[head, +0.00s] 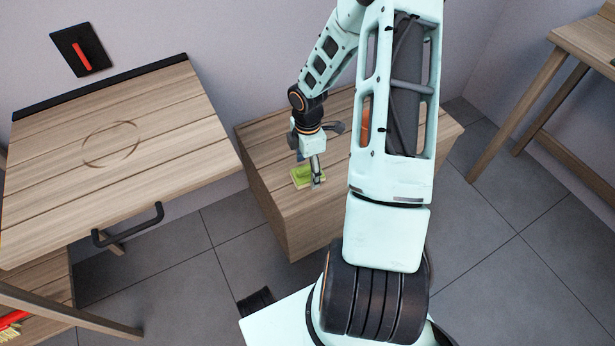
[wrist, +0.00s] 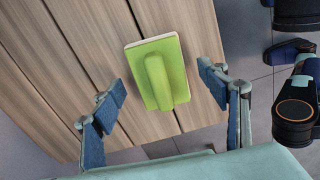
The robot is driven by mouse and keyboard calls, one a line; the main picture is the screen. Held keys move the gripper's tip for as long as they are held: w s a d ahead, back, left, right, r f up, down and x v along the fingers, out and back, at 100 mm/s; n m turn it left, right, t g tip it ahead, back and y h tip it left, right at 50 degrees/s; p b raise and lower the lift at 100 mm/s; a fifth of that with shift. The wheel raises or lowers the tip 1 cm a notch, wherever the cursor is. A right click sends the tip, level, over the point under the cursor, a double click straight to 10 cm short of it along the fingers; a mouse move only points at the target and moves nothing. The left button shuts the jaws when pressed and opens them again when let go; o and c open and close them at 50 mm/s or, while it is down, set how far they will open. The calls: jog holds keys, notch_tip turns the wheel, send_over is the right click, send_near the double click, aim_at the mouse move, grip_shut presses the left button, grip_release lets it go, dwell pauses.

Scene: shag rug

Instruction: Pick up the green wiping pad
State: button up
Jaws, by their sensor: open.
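The green wiping pad (wrist: 156,72) lies on a low wooden box or bench (wrist: 52,78), its raised handle facing up toward the wrist camera. In the head view the pad (head: 301,177) is near the front left part of the box top, partly hidden by my gripper (head: 317,180). In the wrist view my gripper (wrist: 160,97) is open, with one blue-padded finger on each side of the pad. Gaps show between the pad and both fingers. Whether the fingertips are down at the box top is hard to tell.
A wooden table (head: 60,190) with a black handle (head: 128,226) stands at the left. An orange thing (head: 364,121) shows behind my arm on the box. Another wooden table (head: 590,38) is at the far right. A red brush (head: 12,322) is at the lower left. Tiled floor lies between.

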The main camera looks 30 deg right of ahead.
aim_at(308, 167)
jog(key=shift+f, duration=0.15)
jog(key=shift+c, duration=0.3)
jog(key=c, duration=1.2)
jog(key=shift+r+p, duration=0.5)
jog(key=shift+r, duration=0.15)
notch_tip(308, 167, up, 3)
jog(key=shift+f+p, duration=0.2)
jog(key=shift+p, duration=0.6)
jog(key=s+a+r+p, duration=0.1)
jog(key=s+r, duration=0.2)
jog(key=s, duration=0.1)
jog(key=s+a+r+p, duration=0.1)
jog(key=s+r+p, duration=0.1)
jog(key=s, duration=0.3)
jog(key=s+a+r+p, duration=0.1)
jog(key=s+r, duration=0.3)
jog(key=shift+s, duration=0.35)
